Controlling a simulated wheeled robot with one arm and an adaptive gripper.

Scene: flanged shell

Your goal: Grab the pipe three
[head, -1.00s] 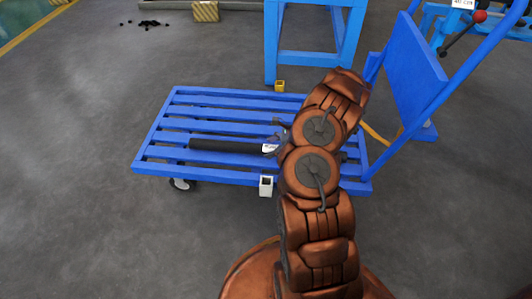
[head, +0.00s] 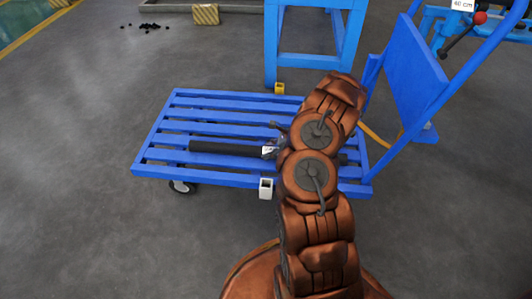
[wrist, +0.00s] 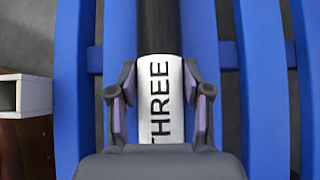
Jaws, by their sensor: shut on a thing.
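The dark pipe (head: 225,147) lies along the slats of the blue cart (head: 152,154). Its white label reading "THREE" (wrist: 160,95) shows between my fingers in the wrist view. My gripper (wrist: 159,100) is shut on the pipe at the label, one finger on each side. In the head view my arm hides most of my gripper (head: 275,142) and part of the pipe's right end. The pipe still appears to lie at the level of the slats; I cannot tell whether it touches them.
A white square tube end (head: 266,188) stands at the cart's near edge. The cart's upright blue panel (head: 415,70) and handle rise on the right. A blue frame (head: 312,62) stands behind. A yellow-striped block (head: 206,13) is farther back.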

